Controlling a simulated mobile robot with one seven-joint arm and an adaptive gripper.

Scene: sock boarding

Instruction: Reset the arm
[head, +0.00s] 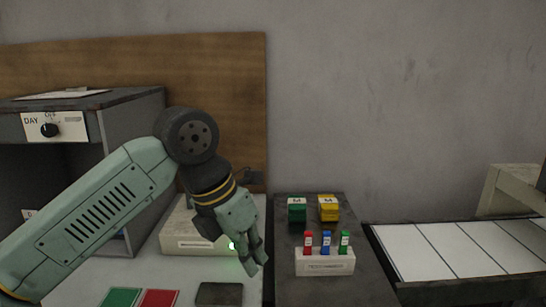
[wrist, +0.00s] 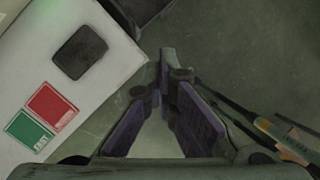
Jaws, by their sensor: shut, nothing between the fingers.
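My arm reaches in from the left in the head view, pale green with a dark elbow joint. My gripper (head: 254,267) hangs at its end, pointing down over the right edge of the white table (head: 205,272). It also shows in the wrist view (wrist: 166,72), where the two fingers with purple pads converge at the tips. The gripper is shut and empty. In the wrist view the floor lies below the fingers, and the table corner is to their left.
Green (head: 120,297) and red (head: 160,298) cards and a dark pad (head: 219,293) lie on the table. A pale box (head: 186,243) stands behind my gripper. Right are a labelled holder (head: 325,266) with coloured clips, green (head: 297,213) and yellow (head: 328,212) blocks, and a white-panelled conveyor (head: 450,255). A dial cabinet (head: 130,130) stands left.

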